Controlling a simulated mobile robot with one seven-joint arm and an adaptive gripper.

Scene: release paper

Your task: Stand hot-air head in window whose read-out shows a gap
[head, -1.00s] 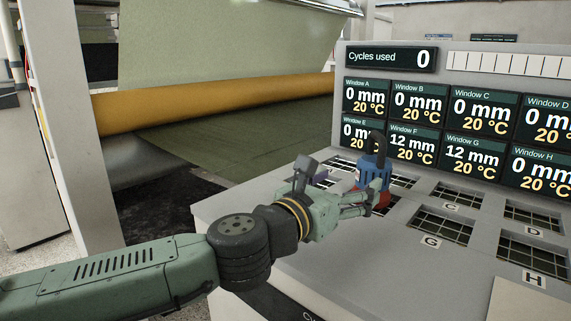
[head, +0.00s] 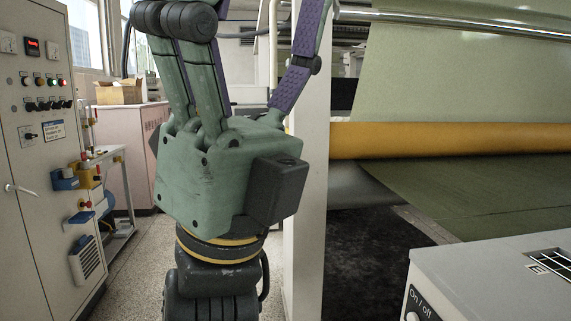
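My gripper (head: 258,25) is large and close in the head view, left of centre, pointing up. Its green palm shows, and its fingers are spread well apart with background visible between them. The fingertips are cut off by the top edge. I see nothing held in the visible gap. The hot-air head and the read-outs are out of view. Only the near corner of the grey console (head: 495,275) shows at the lower right, with part of one gridded window (head: 550,262) at the right edge.
An on/off panel (head: 421,303) is on the console's side. A pale post (head: 305,150) stands behind my gripper. An orange roller (head: 450,139) with green sheet runs behind the console. A control cabinet (head: 35,190) stands at left, with open floor beside it.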

